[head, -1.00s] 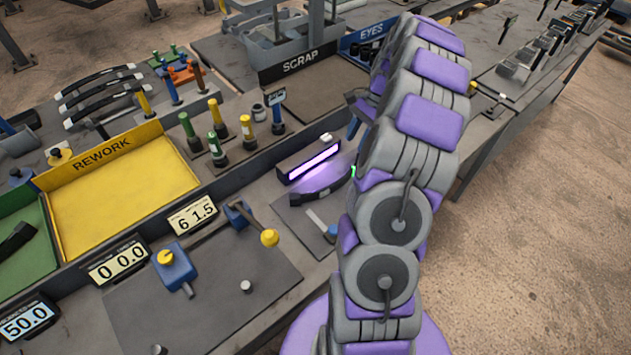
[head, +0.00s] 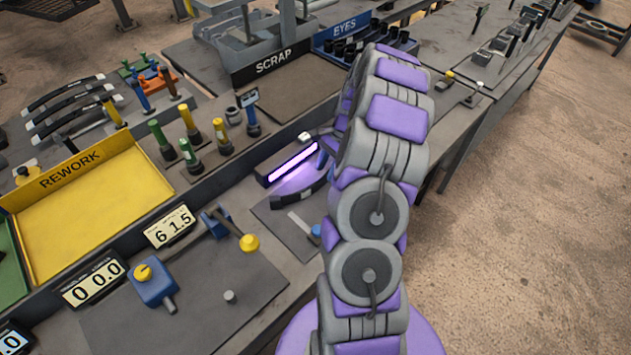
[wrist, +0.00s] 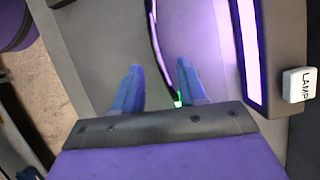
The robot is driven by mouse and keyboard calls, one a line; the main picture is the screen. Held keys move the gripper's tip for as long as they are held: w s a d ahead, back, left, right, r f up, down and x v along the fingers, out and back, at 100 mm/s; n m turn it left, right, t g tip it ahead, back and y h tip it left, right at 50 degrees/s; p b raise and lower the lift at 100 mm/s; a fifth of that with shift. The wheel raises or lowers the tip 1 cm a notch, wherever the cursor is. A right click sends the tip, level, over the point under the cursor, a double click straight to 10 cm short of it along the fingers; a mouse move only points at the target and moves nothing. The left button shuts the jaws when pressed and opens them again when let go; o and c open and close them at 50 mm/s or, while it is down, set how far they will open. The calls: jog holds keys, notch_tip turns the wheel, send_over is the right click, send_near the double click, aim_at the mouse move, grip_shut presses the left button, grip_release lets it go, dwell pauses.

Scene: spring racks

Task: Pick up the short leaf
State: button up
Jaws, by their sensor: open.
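A dark, thin, curved leaf (head: 291,198) lies on the grey bench beside the glowing purple lamp; its right end is hidden behind my arm. It looks like the short leaf. In the wrist view the leaf (wrist: 153,32) runs between my two blue fingers, with a small green mark (wrist: 178,101) at its near end. My gripper (wrist: 158,66) is open, one finger on each side of the leaf. I see no finger touching it, and its height over the leaf is hard to tell. In the head view my arm mostly hides the gripper.
The lamp bar (head: 293,163) stands close beside the leaf, with a white LAMP block (wrist: 299,85) at its side. The yellow REWORK tray (head: 95,215), the SCRAP bin (head: 275,65) and several upright coloured-handled tools (head: 190,125) stand around.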

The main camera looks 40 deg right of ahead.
aim_at(321, 178)
jog(key=shift+f, duration=0.25)
jog(key=a+f+b, duration=0.2)
jog(key=a+f, duration=0.1)
jog(key=shift+w+a+f, duration=0.1)
jog(key=shift+a+f, duration=0.25)
jog(key=shift+f, duration=0.05)
jog(key=shift+d, duration=0.3)
jog(key=shift+c, duration=0.6)
jog(key=shift+d, duration=0.25)
jog(key=c, duration=0.3)
jog(key=shift+a, duration=0.15)
grip_shut()
